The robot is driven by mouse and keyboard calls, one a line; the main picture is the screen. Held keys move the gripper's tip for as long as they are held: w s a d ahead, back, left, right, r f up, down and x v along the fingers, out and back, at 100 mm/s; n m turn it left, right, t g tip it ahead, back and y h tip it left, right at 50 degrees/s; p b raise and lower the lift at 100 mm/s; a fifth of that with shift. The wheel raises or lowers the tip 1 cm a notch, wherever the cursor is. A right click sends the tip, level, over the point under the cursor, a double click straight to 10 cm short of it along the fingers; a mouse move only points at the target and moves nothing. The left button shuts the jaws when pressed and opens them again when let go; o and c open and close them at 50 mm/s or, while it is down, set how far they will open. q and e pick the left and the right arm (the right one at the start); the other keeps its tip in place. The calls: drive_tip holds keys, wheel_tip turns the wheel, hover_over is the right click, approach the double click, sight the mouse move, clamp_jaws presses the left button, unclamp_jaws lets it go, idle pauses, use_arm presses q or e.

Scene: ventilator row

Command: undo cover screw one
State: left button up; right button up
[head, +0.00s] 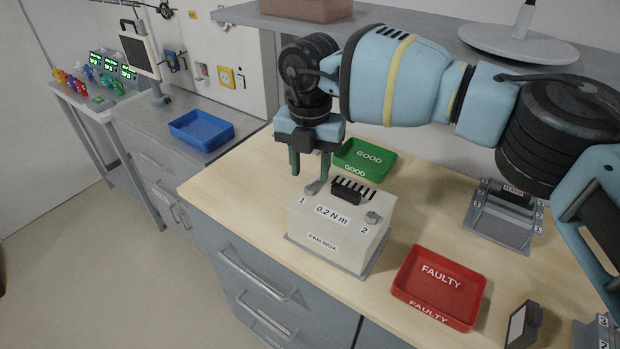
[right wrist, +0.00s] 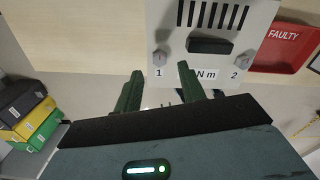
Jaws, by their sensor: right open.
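The fan box (head: 340,231) is a pale cover with a slotted top, a dark handle (head: 345,190) and a "0.2 N m" label. Cover screw one (head: 313,188) is a grey knob beside the "1" mark; it also shows in the right wrist view (right wrist: 159,58). Cover screw two (head: 372,217) sits by the "2" mark. My right gripper (head: 309,170) is open and points down close above screw one. In the right wrist view its fingers (right wrist: 160,77) are apart, with screw one beyond the gap between them. Contact cannot be told. My left gripper is not in view.
A green GOOD tray (head: 375,170) lies behind the box and a red FAULTY tray (head: 438,281) at its right. A metal bracketed unit (head: 500,222) stands at the right back. A blue tray (head: 201,130) is on the grey counter. Bare wood lies left of the box.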

sight(310, 187)
drive_tip(key=shift+f, duration=1.9)
drive_tip(key=shift+c, duration=0.4)
clamp_jaws()
